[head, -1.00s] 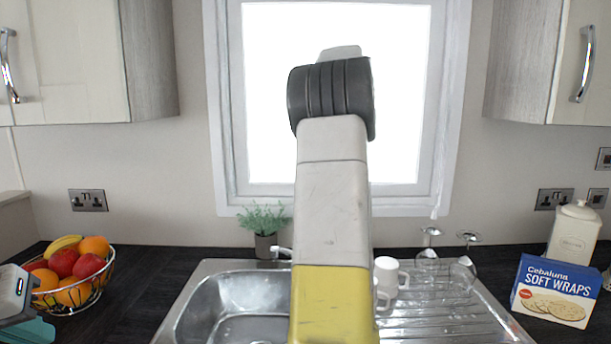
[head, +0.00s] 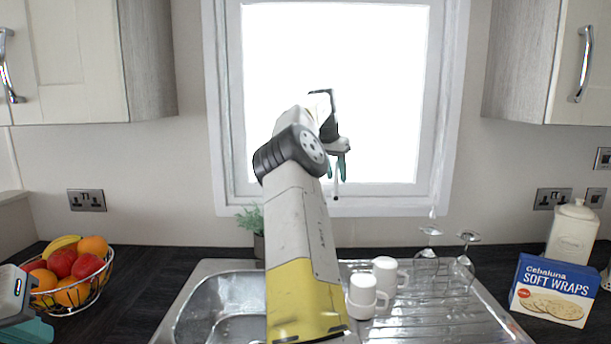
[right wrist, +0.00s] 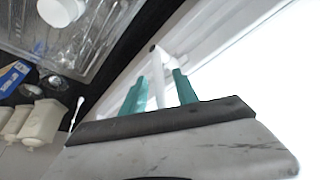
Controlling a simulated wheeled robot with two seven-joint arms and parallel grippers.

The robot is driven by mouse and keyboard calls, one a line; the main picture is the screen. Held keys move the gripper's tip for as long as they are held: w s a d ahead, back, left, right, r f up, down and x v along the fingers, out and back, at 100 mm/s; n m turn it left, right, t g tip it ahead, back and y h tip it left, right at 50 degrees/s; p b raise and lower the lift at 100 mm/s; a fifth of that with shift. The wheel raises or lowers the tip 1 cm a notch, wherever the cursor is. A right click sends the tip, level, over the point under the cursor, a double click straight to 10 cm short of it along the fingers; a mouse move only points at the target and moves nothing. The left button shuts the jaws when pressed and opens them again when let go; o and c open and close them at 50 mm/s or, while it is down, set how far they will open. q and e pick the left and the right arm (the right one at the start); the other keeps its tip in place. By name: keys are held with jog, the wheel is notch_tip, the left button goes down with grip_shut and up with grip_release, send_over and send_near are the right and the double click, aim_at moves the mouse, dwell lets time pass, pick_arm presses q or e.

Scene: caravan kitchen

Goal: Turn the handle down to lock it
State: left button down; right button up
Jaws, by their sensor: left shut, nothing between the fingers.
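The window handle (head: 336,189) is a slim pale lever in front of the window. Its lower end shows below my right gripper in the head view, pointing down; its upper part is hidden. In the right wrist view the handle (right wrist: 158,80) passes between the teal fingers, with a gap on each side. My right gripper (head: 337,168) is open around the handle; it also shows in the right wrist view (right wrist: 159,85). My left gripper (head: 30,328) is shut and empty at the lower left edge, partly out of frame, far from the handle.
A sink (head: 215,300) with white mugs (head: 362,298) and upturned glasses on its drainer lies below the window (head: 385,110). A potted plant (head: 250,220) is partly behind my right arm. A fruit bowl (head: 92,292) is left; a wraps box (head: 553,290) and canister (head: 573,235) are right.

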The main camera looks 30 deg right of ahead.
jog(key=shift+d+f, duration=0.2)
jog(key=shift+f, duration=0.15)
grip_shut()
dwell(1.2)
